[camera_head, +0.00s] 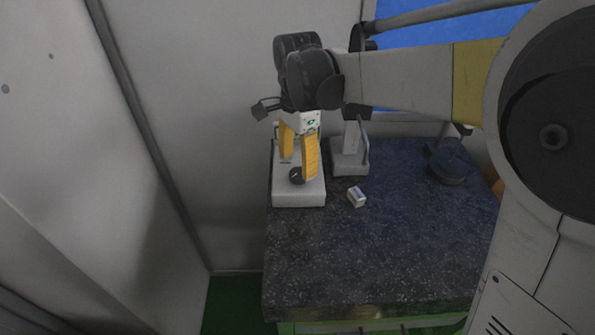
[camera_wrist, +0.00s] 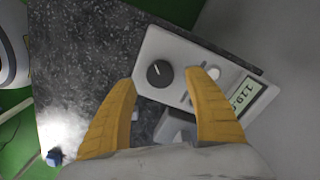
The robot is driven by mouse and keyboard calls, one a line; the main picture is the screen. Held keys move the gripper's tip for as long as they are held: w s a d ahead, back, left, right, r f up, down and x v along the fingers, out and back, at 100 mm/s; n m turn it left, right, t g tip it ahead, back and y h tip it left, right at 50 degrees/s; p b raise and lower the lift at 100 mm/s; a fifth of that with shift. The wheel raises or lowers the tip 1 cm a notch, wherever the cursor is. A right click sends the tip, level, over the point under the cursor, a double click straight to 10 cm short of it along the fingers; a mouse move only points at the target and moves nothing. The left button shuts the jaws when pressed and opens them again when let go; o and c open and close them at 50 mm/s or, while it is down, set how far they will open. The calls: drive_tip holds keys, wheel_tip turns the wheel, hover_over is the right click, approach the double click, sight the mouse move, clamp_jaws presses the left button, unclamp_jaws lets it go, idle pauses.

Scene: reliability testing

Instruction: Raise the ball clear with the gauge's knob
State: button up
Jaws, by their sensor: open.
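The gauge (camera_head: 298,197) is a pale box at the back left of the dark speckled worktop. In the wrist view the gauge (camera_wrist: 150,48) shows a round black knob (camera_wrist: 160,74) with a white pointer line, and a display (camera_wrist: 243,95). A small whitish round part (camera_wrist: 213,73), possibly the ball, shows between knob and display, partly behind a finger. The knob (camera_head: 296,175) also shows in the head view. My gripper (camera_head: 298,169) points down over the gauge, its yellow fingers open. In the wrist view my gripper (camera_wrist: 162,76) has the knob between its fingertips; I cannot tell whether they touch it.
A small white box (camera_head: 357,197) lies right of the gauge. A grey stand (camera_head: 350,160) stands close behind it, and a dark round-based object (camera_head: 447,168) is at the back right. A wall is close on the left. The worktop's front (camera_head: 370,265) is clear.

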sight(298, 173)
wheel_tip(298, 173, up, 8)
